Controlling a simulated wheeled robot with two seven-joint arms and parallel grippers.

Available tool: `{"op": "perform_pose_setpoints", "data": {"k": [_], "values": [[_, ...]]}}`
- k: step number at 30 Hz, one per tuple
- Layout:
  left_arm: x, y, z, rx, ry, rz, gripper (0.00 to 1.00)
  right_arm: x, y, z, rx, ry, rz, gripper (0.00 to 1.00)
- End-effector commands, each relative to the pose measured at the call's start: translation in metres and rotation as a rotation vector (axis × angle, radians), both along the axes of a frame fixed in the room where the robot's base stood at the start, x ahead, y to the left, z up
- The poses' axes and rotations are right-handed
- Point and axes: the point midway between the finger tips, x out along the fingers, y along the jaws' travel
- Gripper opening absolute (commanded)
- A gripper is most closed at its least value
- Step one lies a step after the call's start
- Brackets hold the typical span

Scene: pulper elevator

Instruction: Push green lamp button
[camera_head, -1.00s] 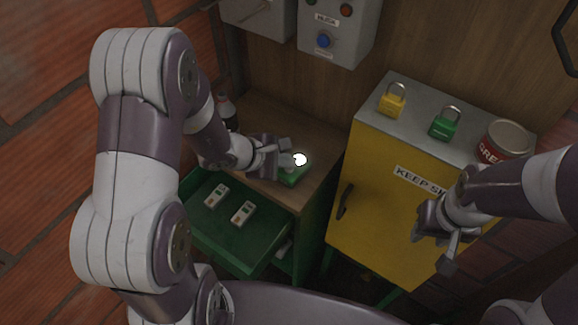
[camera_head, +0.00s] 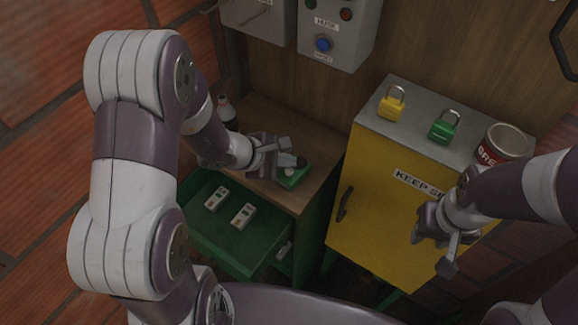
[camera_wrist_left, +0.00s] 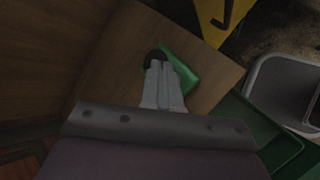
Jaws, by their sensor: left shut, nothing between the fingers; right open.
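The green lamp (camera_head: 292,179) lies on the wooden top of the green cabinet, and its round head looks dark. My left gripper (camera_head: 288,161) is shut and empty, with its fingertips over the lamp. In the left wrist view the shut fingertips (camera_wrist_left: 157,66) overlap the dark round part of the green lamp (camera_wrist_left: 185,73). The fingers partly hide the lamp, and I cannot tell whether they touch its button. My right gripper (camera_head: 433,250) is open and empty in front of the yellow cabinet.
The open green drawer (camera_head: 225,250) holds two small devices (camera_head: 242,215). A dark bottle (camera_head: 227,113) stands behind my left arm. The yellow cabinet (camera_head: 385,220) bears a yellow padlock (camera_head: 391,107), a green padlock (camera_head: 443,128) and a red can (camera_head: 497,150). Grey control boxes (camera_head: 338,35) hang on the wall.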

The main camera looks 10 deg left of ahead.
Motion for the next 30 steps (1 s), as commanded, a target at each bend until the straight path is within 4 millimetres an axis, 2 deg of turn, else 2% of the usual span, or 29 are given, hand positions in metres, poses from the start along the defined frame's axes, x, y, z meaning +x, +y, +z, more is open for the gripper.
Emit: {"op": "perform_pose_setpoints", "data": {"k": [8, 21, 30], "values": [[0.000, 0.000, 0.003, 0.000, 0.000, 0.000, 0.00, 0.000, 0.000, 0.002, 0.000, 0.000, 0.000, 0.43], [0.000, 0.000, 0.059, 0.000, -0.002, -0.001, 0.00, 0.000, 0.000, 0.040, 0.000, 0.000, 0.000, 0.43], [0.000, 0.000, 0.062, 0.000, 0.000, 0.000, 0.00, 0.000, 0.000, 0.041, 0.000, 0.000, 0.000, 0.43]]}}
